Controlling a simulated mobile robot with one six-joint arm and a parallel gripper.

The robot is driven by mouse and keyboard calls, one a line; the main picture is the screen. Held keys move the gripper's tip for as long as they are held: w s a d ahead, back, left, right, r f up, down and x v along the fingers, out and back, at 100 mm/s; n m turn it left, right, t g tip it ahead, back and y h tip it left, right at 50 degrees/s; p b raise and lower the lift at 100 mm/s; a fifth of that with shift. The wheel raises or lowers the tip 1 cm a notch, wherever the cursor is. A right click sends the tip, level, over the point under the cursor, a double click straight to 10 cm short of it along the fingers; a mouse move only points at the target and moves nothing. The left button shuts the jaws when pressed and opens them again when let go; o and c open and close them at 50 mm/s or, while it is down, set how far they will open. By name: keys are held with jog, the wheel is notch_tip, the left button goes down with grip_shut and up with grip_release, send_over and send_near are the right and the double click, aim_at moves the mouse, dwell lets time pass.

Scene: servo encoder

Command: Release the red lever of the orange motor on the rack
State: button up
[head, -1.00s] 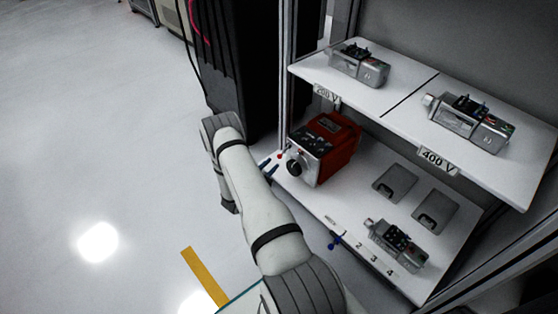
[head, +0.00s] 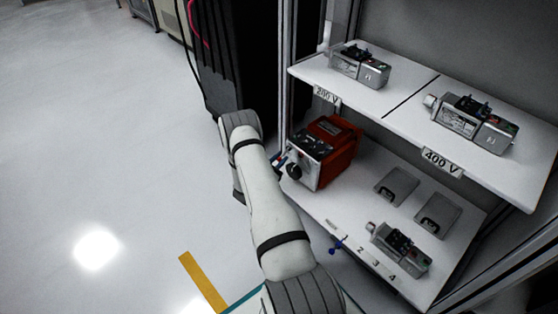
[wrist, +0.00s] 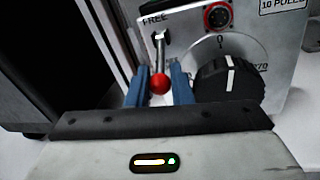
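The orange motor (head: 340,147) stands on the lower rack shelf at its left end, its grey front panel facing my arm. In the wrist view the panel (wrist: 283,52) shows a red ball-tipped lever (wrist: 160,84) under the word FREE. A black dial (wrist: 228,80) with a white line sits to its right. My gripper (wrist: 161,88) has its two blue fingers apart, one on each side of the red ball. I cannot tell whether either finger touches it. In the head view my gripper (head: 279,163) is at the motor's front left, partly hidden by my arm.
The upper shelf (head: 395,108) carries grey motors (head: 361,66) above the orange one. A grey motor (head: 398,247) and flat grey plates (head: 397,187) are on the lower shelf to the right. A dark cabinet (head: 237,60) stands close to the left of the rack.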

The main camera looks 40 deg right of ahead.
aim_at(279, 158)
jog(key=shift+a, duration=0.1)
grip_shut()
jog(key=shift+r, duration=0.15)
jog(key=shift+r+p, duration=0.1)
jog(key=shift+p, duration=0.3)
jog(key=y+p, duration=0.1)
jog(key=r+y+p, duration=0.1)
jog(key=y+p, duration=0.1)
jog(key=shift+a+r+m+g, duration=0.15)
jog(key=shift+r+m+g, duration=0.15)
jog(key=shift+g, duration=0.1)
jog(key=y+p, duration=0.1)
jog(key=r+y+p, duration=0.1)
jog(key=y+p, duration=0.1)
jog(key=shift+r+m+g, duration=0.3)
jog(key=shift+d+r+g+y+p, duration=0.15)
jog(key=shift+r+y+p, duration=0.2)
jog(key=shift+y, duration=0.4)
jog(key=shift+r+g+y+p, duration=0.15)
jog(key=shift+y+p, duration=0.25)
jog(key=shift+y, duration=0.4)
jog(key=shift+d+r+g+y+p, duration=0.1)
jog(key=shift+r+y+p, duration=0.25)
jog(key=shift+y, duration=0.4)
